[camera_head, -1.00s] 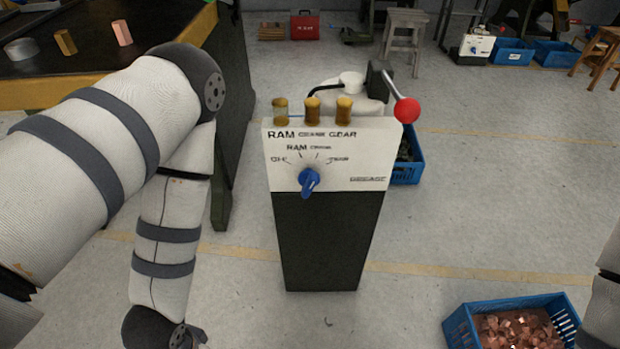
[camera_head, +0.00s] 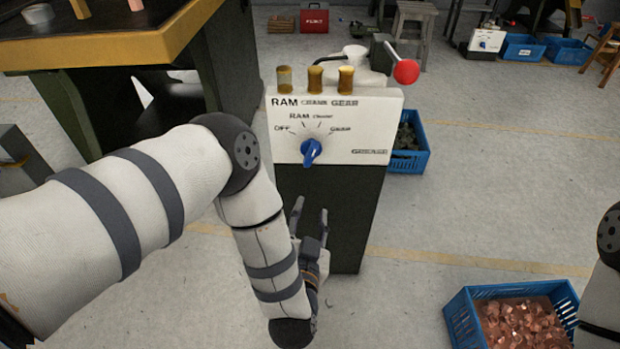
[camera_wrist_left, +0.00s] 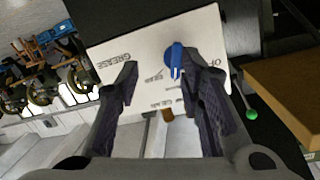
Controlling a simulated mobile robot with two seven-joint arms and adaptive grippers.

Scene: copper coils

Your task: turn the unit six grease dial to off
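The blue grease dial (camera_head: 311,152) sits on a white panel (camera_head: 355,125) on a dark pedestal. Labels OFF, RAM, CRANK and GEAR fan around it, OFF at the left. I cannot tell surely which label the knob points at. My left gripper (camera_head: 311,208) is open and empty, below the dial in the head view, fingers pointing up at the panel. In the left wrist view the dial (camera_wrist_left: 174,60) shows between and beyond the fingertips (camera_wrist_left: 158,72), close to the right finger, with no clear contact. My right gripper is out of view; only my right arm shows at the right edge.
Three brass-coloured cups (camera_head: 315,79) and a red-balled lever (camera_head: 406,71) top the unit. A dark table with a yellow edge (camera_head: 110,48) stands at left. A blue crate of copper pieces (camera_head: 461,322) is at lower right. A similar small unit (camera_head: 487,40) stands far back.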

